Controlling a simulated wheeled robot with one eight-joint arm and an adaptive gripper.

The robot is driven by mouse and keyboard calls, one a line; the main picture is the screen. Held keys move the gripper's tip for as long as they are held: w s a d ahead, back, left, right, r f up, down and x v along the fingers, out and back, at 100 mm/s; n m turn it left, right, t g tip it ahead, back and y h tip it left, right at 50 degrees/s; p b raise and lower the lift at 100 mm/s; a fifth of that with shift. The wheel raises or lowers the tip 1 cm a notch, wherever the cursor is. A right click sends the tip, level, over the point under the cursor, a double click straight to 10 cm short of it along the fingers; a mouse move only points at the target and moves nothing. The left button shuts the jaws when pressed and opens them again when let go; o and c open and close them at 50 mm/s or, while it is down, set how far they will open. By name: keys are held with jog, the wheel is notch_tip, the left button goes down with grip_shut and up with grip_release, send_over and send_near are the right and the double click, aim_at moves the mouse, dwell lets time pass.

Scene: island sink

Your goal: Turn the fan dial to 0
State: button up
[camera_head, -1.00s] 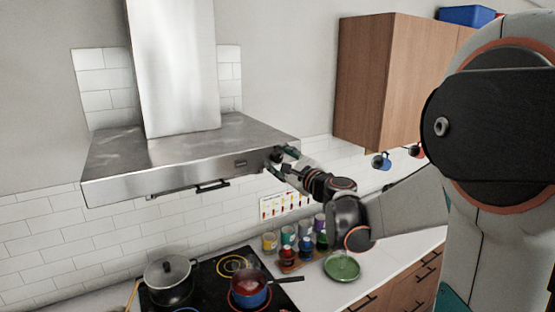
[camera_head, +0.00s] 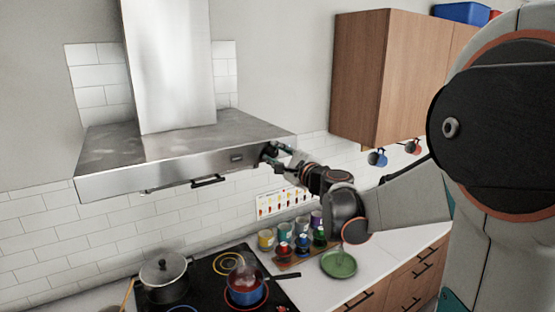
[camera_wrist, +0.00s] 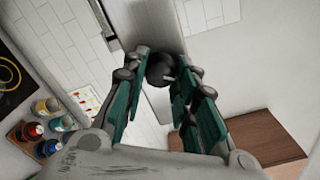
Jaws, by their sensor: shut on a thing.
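The fan dial is a round black knob on the front edge of the steel range hood (camera_head: 190,155), at its right end. In the wrist view the dial (camera_wrist: 158,70) sits between my green-padded fingertips, with a small light mark on its right side. My gripper (camera_head: 270,152) is at the hood's front right corner, shut on the dial. In the wrist view my gripper (camera_wrist: 161,78) has a finger on each side of it. The fingers hide most of the dial in the head view, and I cannot read any numbers.
A wooden wall cabinet (camera_head: 362,80) hangs right of my gripper. A bar handle (camera_head: 208,181) hangs under the hood's front edge.

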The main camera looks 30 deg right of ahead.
jog(key=n+b, duration=0.2)
jog(key=n, duration=0.4)
jog(key=shift+b, duration=0.35)
jog(key=shift+n, duration=0.3)
jog(key=o, duration=1)
jog(key=shift+s, duration=0.1)
jog(key=shift+o, duration=0.2)
